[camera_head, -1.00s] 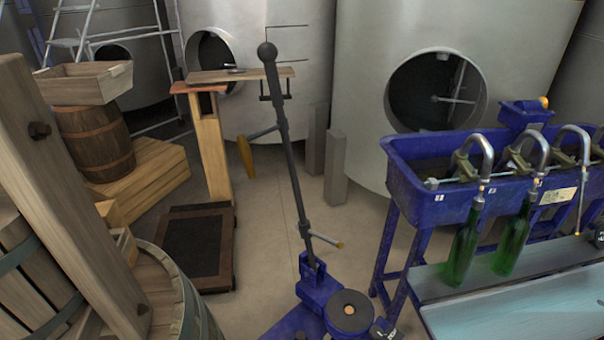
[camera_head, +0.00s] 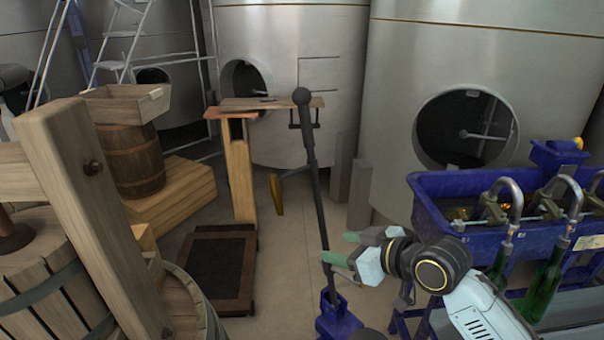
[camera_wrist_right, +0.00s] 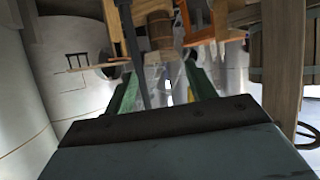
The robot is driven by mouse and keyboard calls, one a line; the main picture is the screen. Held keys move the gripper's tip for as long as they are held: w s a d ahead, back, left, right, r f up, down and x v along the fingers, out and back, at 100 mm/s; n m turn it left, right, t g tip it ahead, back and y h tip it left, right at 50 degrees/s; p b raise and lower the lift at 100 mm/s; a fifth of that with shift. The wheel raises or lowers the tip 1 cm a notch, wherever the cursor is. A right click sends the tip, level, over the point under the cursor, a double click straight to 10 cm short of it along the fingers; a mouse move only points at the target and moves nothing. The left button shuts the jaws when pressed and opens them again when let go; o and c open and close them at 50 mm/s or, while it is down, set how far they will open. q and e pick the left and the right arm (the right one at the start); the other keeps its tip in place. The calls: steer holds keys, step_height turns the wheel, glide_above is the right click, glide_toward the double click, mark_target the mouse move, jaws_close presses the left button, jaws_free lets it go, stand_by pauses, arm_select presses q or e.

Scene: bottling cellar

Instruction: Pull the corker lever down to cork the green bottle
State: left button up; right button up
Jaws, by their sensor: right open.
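The corker lever (camera_head: 314,170) is a long dark bar with a round black knob, standing nearly upright and leaning slightly. Its blue corker base (camera_head: 336,318) is cut off at the bottom edge. My right gripper (camera_head: 340,248) is open, with green fingertips at the lower part of the lever. In the right wrist view the lever (camera_wrist_right: 132,50) crosses between the two fingers, closer to the left one; contact cannot be told. Green bottles (camera_head: 545,285) stand under the filler spouts at the right. No bottle shows in the corker. My left gripper is out of view.
The blue filler trough (camera_head: 455,240) stands right of the corker, behind my right arm. A wooden press post (camera_head: 90,200) and barrel fill the left. A low dark platform scale (camera_head: 215,270) lies behind. Steel tanks (camera_head: 290,50) stand at the back. Floor between is clear.

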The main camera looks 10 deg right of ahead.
steer(key=w+r+n+t+y, duration=0.2)
steer(key=w+r, duration=0.3)
steer(key=r, duration=0.7)
steer(key=t+y, duration=0.1)
steer(key=y, duration=0.1)
glide_toward(309, 97)
steer(key=shift+n, duration=0.4)
steer(key=p+x, duration=0.3)
steer(key=x, duration=0.7)
steer(key=shift+p+x, duration=0.35)
steer(key=shift+x, duration=0.55)
steer(key=shift+c, duration=0.5)
jaws_close()
steer(key=shift+f, duration=0.1)
